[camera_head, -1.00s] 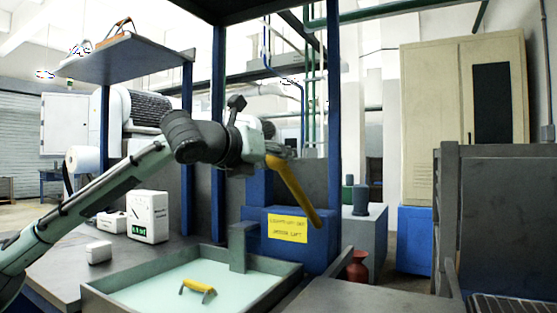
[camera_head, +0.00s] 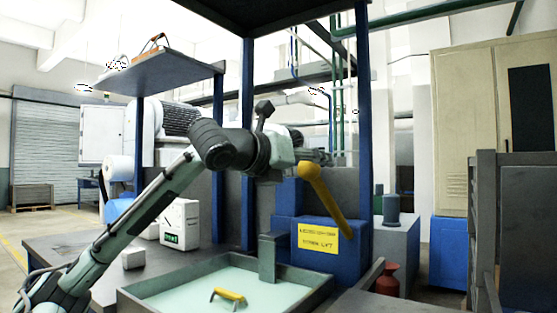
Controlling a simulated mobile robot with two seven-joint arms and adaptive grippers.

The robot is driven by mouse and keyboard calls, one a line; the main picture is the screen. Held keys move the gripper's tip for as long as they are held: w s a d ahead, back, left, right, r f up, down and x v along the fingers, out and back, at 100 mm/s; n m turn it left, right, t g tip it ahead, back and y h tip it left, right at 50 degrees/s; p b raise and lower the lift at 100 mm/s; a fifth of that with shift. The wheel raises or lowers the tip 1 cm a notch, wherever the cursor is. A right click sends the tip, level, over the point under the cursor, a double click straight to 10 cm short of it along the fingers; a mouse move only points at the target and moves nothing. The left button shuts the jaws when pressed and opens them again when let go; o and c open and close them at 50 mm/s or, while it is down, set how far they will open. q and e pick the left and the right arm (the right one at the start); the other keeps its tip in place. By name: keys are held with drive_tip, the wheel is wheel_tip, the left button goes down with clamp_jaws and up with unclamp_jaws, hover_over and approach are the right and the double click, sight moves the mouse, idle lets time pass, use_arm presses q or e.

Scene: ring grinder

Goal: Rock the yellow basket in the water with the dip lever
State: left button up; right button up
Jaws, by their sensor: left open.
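The yellow dip lever (camera_head: 328,208) slants down to the right in front of a blue housing with a yellow label (camera_head: 319,240). My left gripper (camera_head: 318,157) is at the lever's upper end, apparently just behind or beside it. Its fingers are small and partly hidden, and I cannot tell whether they touch the lever. It is open. The yellow basket shows only as a yellow handle (camera_head: 228,296) above the pale green water (camera_head: 190,292) in the grey tank (camera_head: 142,297). The rest of the basket is hidden. My right gripper is not in view.
A grey post (camera_head: 269,258) stands at the tank's back edge. A blue upright (camera_head: 363,110) rises right of the lever. A red vessel (camera_head: 387,280) stands at right.

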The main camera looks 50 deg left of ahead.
use_arm(q)
drive_tip(key=shift+s+d, duration=0.1)
drive_tip(key=shift+s, duration=0.45)
drive_tip(key=s+d+r, duration=0.1)
drive_tip(key=s, duration=0.8)
drive_tip(key=shift+s+d+r, duration=0.15)
drive_tip(key=shift+s, duration=0.1)
